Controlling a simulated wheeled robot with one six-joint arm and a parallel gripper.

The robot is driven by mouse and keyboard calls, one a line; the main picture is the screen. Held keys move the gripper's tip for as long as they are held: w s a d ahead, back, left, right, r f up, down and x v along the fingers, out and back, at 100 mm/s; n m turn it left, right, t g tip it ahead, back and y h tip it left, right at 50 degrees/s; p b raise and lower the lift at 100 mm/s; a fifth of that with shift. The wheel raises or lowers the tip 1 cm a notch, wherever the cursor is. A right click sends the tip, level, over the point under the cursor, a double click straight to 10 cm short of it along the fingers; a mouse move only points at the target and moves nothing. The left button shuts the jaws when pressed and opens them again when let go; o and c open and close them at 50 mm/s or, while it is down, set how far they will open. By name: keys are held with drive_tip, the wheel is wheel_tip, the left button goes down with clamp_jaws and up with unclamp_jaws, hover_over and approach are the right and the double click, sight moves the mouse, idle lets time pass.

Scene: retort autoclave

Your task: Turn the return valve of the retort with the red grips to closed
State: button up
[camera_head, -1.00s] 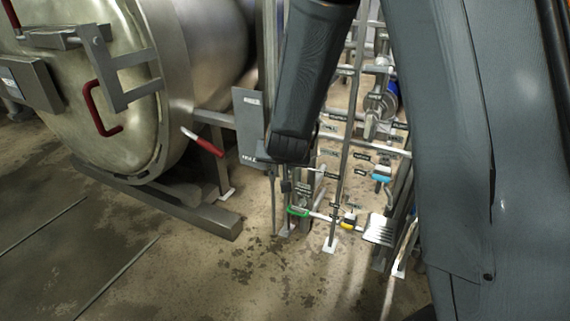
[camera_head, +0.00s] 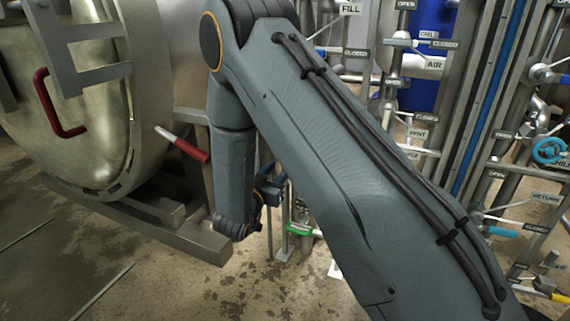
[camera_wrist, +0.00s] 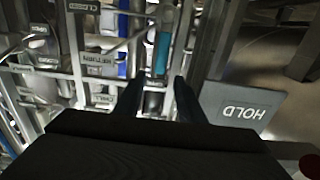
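The retort (camera_head: 85,130) with a red grip (camera_head: 52,105) on its door stands at the left in the head view. In the wrist view, a light blue lever handle (camera_wrist: 161,54) stands ahead of my gripper (camera_wrist: 158,84), beside an upside-down RETURN label (camera_wrist: 101,69). A CLOSED label (camera_wrist: 84,7) is at the top. My gripper is open, its two dark fingers apart, with the blue handle beyond the gap between the tips. Contact cannot be made out. In the head view my arm hides most of the gripper and this valve.
A HOLD plate (camera_wrist: 241,107) is close on the right in the wrist view. A red lever (camera_head: 188,147) sticks out beside the retort. A green handle (camera_head: 299,230) is low behind my arm. Another pipe rack with a RETURN label (camera_head: 545,197) and blue handle (camera_head: 503,232) is at the right.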

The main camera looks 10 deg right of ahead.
drive_tip(key=b+x, duration=0.1)
drive_tip(key=x, duration=0.5)
clamp_jaws()
